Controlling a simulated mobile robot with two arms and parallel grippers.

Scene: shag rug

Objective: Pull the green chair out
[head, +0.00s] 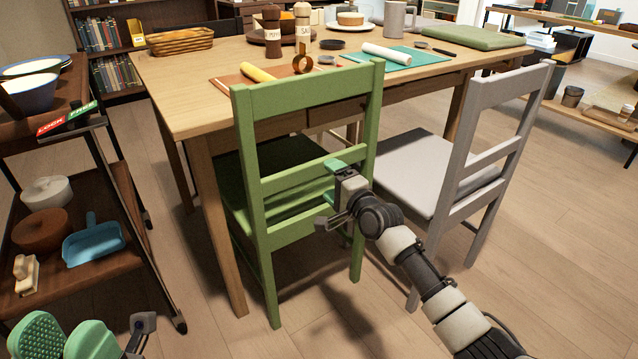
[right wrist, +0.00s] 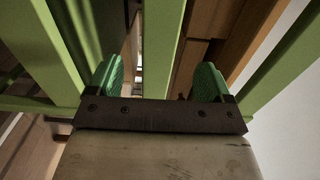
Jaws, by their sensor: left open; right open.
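The green chair (head: 249,105) stands at the near side of the wooden table, its backrest toward me and its seat (head: 280,165) partly under the tabletop. My right gripper (head: 332,182) is at the right part of the backrest, by its lower slats. In the right wrist view, its green fingers (right wrist: 157,80) are apart and a green chair bar (right wrist: 161,45) lies between them in the picture. I cannot tell whether they touch it. My left gripper (head: 66,336) is open and empty at the lower left, away from the chair.
A grey chair (head: 468,160) stands close to the right of the green one. The table (head: 185,90) holds mats, rolls, shakers and dishes. A dark cart (head: 150,255) with bowls and a blue dustpan stands at left. The wooden floor in front of the green chair is clear.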

